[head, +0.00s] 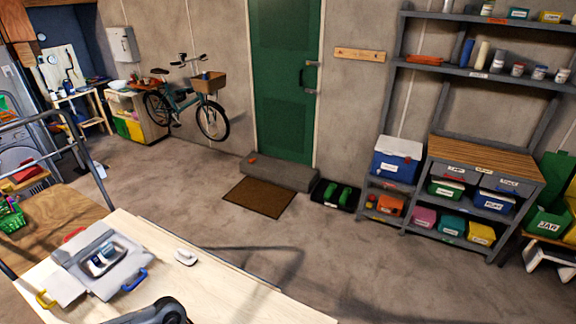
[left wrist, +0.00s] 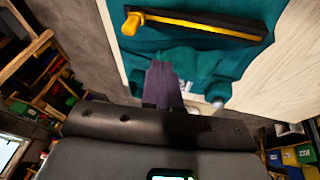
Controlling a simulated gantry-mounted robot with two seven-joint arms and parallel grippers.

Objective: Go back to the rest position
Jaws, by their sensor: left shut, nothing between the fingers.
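In the left wrist view my left gripper (left wrist: 161,68) is shut, its dark fingers pressed together with nothing between them. The fingers point over teal cloth (left wrist: 190,64) that lies on a pale wooden surface. A yellow and black bar-like thing (left wrist: 195,25) lies on the cloth, beyond the fingertips and apart from them. I cannot tell how high the fingers are above the cloth. Neither gripper can be made out in the head view, where a dark rounded part, probably mine, shows at the bottom edge. My right gripper is in neither view.
In the head view a grey device with coloured handles (head: 132,258) and a small white object (head: 186,257) are on the pale table (head: 235,303). A shelf unit (head: 411,201) stands at the right. The floor before the green door (head: 283,75) is mostly open, with a brown mat (head: 259,197).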

